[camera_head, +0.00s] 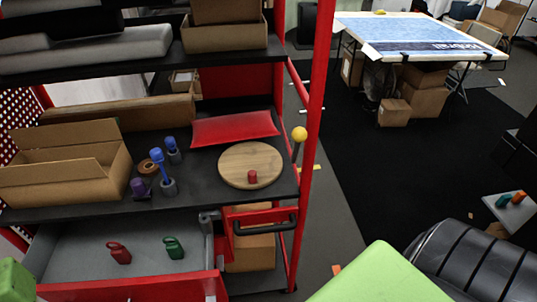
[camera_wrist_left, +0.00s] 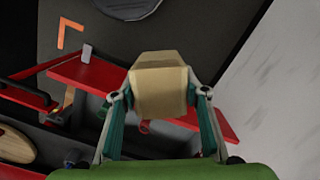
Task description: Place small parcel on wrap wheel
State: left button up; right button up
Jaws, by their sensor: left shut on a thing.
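The small parcel (camera_wrist_left: 162,88) is a tan box in the left wrist view. My left gripper (camera_wrist_left: 160,108) is shut on it, with a teal finger on either side. The parcel and the left gripper's fingers do not show in the head view. A round wooden disc (camera_head: 237,167), which looks like the wrap wheel, lies on the dark shelf top with a small red cylinder (camera_head: 252,177) on it. Part of a wooden round shape (camera_wrist_left: 14,147) shows at the left edge of the wrist view, away from the parcel. My right gripper is not in view.
A red pad (camera_head: 234,129) lies behind the disc. A yellow-knobbed lever (camera_head: 299,134) and red post (camera_head: 316,100) stand at its right. Blue-topped tools (camera_head: 158,157) and an open carton (camera_head: 60,178) are to the left. An open drawer (camera_head: 90,247) holds red and green items below.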

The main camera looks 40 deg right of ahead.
aim_at(250, 162)
jog(key=i+l+z, duration=0.15)
jog(key=z, duration=1.3)
